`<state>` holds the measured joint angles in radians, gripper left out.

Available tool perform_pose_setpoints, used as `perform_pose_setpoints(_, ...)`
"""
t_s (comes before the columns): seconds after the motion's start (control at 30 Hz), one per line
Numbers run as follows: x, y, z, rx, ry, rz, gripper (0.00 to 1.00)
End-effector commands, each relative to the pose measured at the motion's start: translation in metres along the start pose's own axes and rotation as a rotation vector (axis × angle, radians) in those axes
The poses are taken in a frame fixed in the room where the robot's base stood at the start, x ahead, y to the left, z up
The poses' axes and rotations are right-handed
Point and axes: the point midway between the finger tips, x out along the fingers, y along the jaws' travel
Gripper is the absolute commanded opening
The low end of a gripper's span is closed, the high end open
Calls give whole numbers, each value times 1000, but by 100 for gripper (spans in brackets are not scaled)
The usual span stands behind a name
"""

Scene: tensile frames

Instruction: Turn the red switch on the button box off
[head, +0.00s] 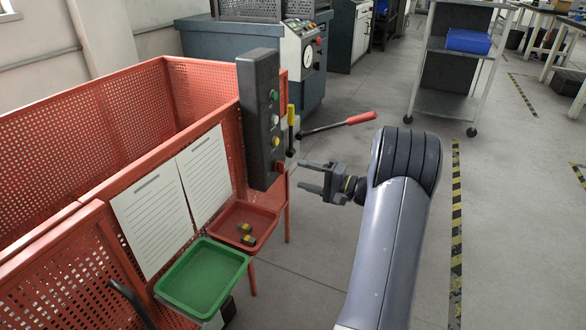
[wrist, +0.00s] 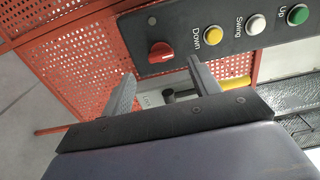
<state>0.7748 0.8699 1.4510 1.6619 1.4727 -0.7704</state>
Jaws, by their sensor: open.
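The dark button box (head: 257,120) is upright on the corner of the red mesh frame. In the wrist view the button box (wrist: 197,33) lies across the top. The red switch (wrist: 160,52) is a rotary knob at the box's end, beside the yellow "Down" button; it also shows at the box's lower end in the head view (head: 280,168). My gripper (head: 303,178) is open and empty, just right of the box's lower end. In the wrist view my gripper's fingers (wrist: 162,78) point towards the switch, apart from it, with the switch between their lines.
A lever with a red handle (head: 361,118) and a yellow lever (head: 291,115) stick out near the box. A red tray (head: 268,215) with small parts and a green tray (head: 205,280) hang below. A grey trolley (head: 440,103) stands behind; the floor at right is open.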

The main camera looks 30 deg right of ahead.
Motion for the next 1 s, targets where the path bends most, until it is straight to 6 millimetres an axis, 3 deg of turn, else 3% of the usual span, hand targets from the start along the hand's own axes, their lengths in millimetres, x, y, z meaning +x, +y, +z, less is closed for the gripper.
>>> perform_pose_setpoints(0.2, -38, -2, -1, 2, 3, 0, 58)
perform_pose_setpoints(0.4, -51, 0, 0, 2, 0, 0, 58)
perform_pose_setpoints(0.77, -50, 1, 0, 1, -1, 0, 58)
perform_pose_setpoints(1.0, -21, 3, 1, -1, -5, 0, 58)
